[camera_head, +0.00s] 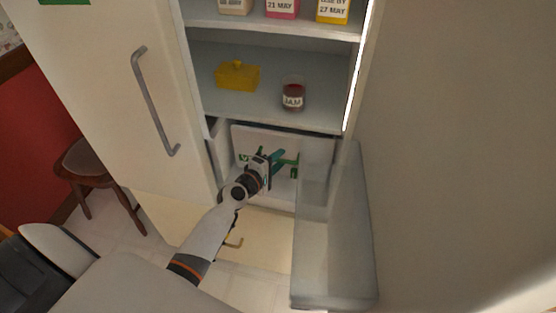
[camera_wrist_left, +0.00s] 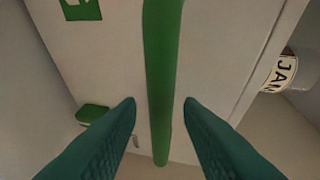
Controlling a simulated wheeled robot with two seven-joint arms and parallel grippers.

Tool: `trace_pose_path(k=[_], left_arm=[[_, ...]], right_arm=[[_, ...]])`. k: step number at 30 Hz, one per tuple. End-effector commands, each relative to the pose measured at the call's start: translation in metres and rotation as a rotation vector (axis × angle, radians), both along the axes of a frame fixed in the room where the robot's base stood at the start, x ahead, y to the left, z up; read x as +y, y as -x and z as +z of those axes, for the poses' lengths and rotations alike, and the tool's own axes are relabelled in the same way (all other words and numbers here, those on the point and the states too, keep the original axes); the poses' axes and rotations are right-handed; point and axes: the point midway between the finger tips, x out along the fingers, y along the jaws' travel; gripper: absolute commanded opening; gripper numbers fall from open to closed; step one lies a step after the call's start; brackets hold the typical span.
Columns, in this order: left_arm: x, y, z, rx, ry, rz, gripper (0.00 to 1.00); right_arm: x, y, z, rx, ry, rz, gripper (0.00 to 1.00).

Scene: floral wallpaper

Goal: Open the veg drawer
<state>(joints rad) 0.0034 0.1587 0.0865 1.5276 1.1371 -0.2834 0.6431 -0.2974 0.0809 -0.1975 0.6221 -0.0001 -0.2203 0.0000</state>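The veg drawer (camera_head: 246,136) is the pale front at the bottom of the fridge in the head view, with green markings. A dark gap shows along its top edge; I cannot tell how far out it stands. Its green bar handle (camera_wrist_left: 162,60) runs upright through the left wrist view. My left gripper (camera_wrist_left: 160,106) is open, with one teal finger on each side of the bar and a gap on both sides. In the head view the left gripper (camera_head: 277,160) is in front of the drawer and partly hides the handle. My right gripper is not in view.
A jam jar (camera_head: 293,95) and a yellow butter dish (camera_head: 237,75) stand on the shelf above. A translucent door bin (camera_head: 338,245) juts out at right. The fridge's other door (camera_head: 110,90) with a grey handle is at left. A stool (camera_head: 88,165) stands at far left.

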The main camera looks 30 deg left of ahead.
Motion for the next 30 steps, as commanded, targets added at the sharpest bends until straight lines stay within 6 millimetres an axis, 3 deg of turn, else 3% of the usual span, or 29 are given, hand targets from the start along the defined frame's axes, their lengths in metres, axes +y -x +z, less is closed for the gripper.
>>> trace_pose_path(k=[10, 17, 30], left_arm=[[-0.0009, -0.0047, -0.0009, 0.000, 0.000, 0.000, 0.33], [-0.0009, -0.0045, -0.0009, 0.000, 0.000, 0.000, 0.00], [-0.0023, 0.0012, -0.0014, 0.002, -0.001, 0.000, 0.00]], right_arm=[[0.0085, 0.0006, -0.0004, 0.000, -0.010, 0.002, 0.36], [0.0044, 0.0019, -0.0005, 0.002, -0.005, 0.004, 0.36], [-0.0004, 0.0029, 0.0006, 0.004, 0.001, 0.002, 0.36]])
